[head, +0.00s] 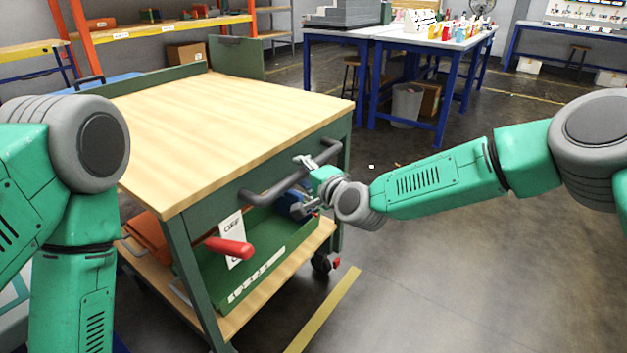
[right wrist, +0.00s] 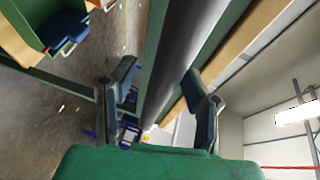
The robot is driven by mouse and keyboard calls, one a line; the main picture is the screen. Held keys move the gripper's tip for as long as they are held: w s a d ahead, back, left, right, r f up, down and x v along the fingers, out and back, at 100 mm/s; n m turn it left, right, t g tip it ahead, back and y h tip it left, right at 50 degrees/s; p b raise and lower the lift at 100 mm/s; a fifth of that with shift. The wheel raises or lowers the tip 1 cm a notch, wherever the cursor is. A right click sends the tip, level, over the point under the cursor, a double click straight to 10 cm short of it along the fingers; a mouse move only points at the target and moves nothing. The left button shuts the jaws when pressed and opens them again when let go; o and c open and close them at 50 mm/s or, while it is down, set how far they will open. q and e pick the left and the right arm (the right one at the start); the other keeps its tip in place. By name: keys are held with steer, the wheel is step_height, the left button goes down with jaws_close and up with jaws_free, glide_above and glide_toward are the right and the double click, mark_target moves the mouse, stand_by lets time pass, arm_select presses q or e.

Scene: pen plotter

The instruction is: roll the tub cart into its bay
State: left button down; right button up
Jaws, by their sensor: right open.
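The cart has a light wood top (head: 225,115), a green frame and a grey push handle (head: 272,188) along its near side. A green tub (head: 262,268) sits on its lower shelf. My right gripper (head: 305,184) is at the right part of the handle. In the right wrist view the grey handle bar (right wrist: 188,60) runs between the two spread fingers (right wrist: 162,92), which are not closed on it. My left arm shows at the left, but its gripper is out of view. I cannot make out a marked bay for certain.
A red grip (head: 228,247) with a white tag sticks out by the tub. A blue-legged table (head: 430,42) and grey bin (head: 406,106) stand behind.

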steer(key=v, duration=1.1)
steer(key=shift+s+d, duration=0.15)
steer(key=shift+s, duration=0.05)
steer(key=shift+f, duration=0.1)
